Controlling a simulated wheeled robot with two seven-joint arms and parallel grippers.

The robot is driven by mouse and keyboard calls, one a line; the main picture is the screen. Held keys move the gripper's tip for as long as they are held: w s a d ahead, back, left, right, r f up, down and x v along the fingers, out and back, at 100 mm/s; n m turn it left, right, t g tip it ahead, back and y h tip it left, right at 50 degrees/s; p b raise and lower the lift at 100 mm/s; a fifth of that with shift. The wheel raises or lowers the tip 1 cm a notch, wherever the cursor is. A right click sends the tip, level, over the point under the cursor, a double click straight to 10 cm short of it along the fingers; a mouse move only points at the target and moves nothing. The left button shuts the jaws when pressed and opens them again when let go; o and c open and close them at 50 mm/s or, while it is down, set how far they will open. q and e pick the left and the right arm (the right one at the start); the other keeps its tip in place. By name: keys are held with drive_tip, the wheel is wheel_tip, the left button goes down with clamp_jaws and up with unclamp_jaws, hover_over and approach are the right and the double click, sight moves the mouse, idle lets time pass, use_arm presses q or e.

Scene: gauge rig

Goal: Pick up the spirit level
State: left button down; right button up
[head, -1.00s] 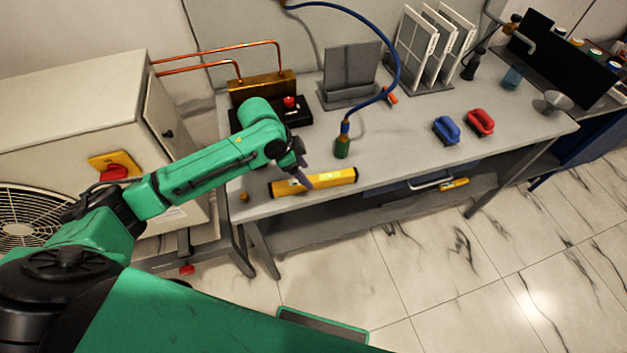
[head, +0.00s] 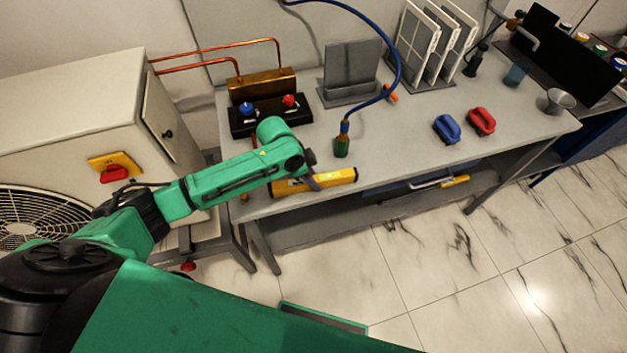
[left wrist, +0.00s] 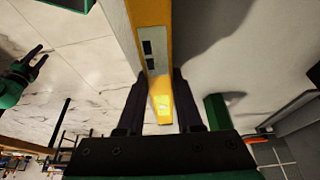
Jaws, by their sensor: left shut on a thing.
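The spirit level (head: 340,177) is a yellow bar lying along the front edge of the grey workbench. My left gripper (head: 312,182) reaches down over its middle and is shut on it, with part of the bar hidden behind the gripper. In the left wrist view the yellow level (left wrist: 161,103) runs between the two dark fingers of my left gripper (left wrist: 159,80). My right gripper (left wrist: 36,60) shows at the left of that view, away from the level, with its fingers apart and empty.
A green-bodied torch (head: 342,147) on a blue hose stands just behind the level. A black base with blue and red knobs (head: 270,117) is at the back left. Blue (head: 447,129) and red (head: 481,122) handled blocks sit to the right. The bench middle (head: 400,135) is clear.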

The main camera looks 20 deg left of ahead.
use_arm(q)
drive_tip(key=shift+r, duration=0.1)
drive_tip(key=shift+w+r, duration=0.1)
drive_tip(key=shift+r, duration=0.1)
wheel_tip(320, 180, up, 20)
drive_tip(key=b, duration=0.2)
drive_tip(key=shift+f, duration=0.25)
